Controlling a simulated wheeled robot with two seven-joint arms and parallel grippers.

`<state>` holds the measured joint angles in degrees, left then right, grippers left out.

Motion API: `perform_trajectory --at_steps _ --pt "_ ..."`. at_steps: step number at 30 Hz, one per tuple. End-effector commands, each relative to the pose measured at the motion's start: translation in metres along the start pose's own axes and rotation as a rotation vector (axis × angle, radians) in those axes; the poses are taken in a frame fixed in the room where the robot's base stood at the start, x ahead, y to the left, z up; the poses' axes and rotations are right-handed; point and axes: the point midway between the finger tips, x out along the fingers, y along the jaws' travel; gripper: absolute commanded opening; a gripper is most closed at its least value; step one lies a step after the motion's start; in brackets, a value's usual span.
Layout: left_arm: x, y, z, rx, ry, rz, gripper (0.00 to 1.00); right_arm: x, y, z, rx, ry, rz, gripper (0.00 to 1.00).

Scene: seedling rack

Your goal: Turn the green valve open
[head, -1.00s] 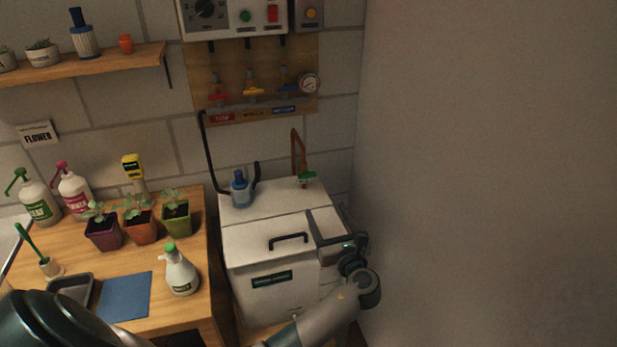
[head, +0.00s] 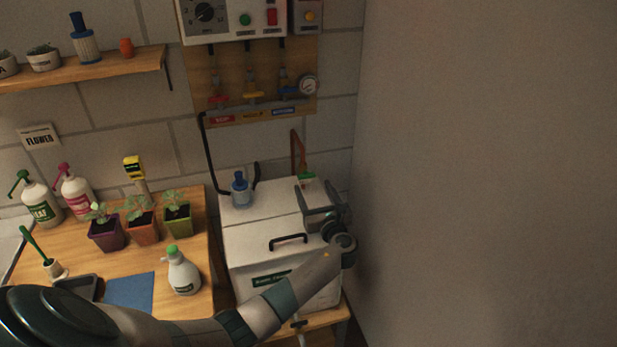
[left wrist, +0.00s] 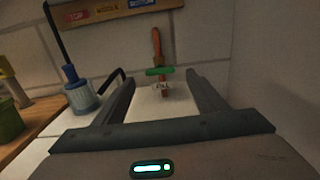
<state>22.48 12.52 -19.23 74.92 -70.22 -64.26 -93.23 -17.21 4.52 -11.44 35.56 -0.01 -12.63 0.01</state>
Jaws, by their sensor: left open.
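The green valve (head: 307,176) is a small green handle at the base of a reddish-brown upright pipe (head: 298,150), at the back right of the white box. In the left wrist view the green valve (left wrist: 159,71) lies crosswise in front of the pipe (left wrist: 156,46), ahead of the gap between my fingers. My left gripper (head: 318,197) is open and empty, just in front of the valve and apart from it. In the left wrist view the fingers of my left gripper (left wrist: 157,88) stand wide on either side. My right gripper is not in view.
The white box (head: 262,226) has a black handle (head: 288,239) and a blue bottle (head: 241,188) on top. A plain wall (head: 480,170) stands close on the right. Seedling pots and a spray bottle (head: 182,271) stand on the wooden table at left.

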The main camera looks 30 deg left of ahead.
Motion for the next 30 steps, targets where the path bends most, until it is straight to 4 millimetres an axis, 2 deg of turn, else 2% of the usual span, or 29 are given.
perform_trajectory --at_steps 1,6,12,25,26,30 --pt "0.01 0.001 0.002 0.003 -0.001 0.002 0.66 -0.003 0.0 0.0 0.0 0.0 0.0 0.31" --pt "0.037 0.0 0.002 0.001 0.0 0.002 0.66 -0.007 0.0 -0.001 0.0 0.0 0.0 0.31" --pt "0.055 0.0 0.001 0.0 0.0 0.001 0.66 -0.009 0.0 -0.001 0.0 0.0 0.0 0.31" --pt "0.061 0.0 0.0 0.0 0.001 0.0 0.66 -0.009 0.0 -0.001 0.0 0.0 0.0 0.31" --pt "0.061 0.0 0.0 0.0 0.001 0.0 0.61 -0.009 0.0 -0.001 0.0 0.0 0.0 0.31" --pt "0.061 0.0 0.0 0.0 0.001 0.0 0.27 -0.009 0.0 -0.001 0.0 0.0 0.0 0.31"
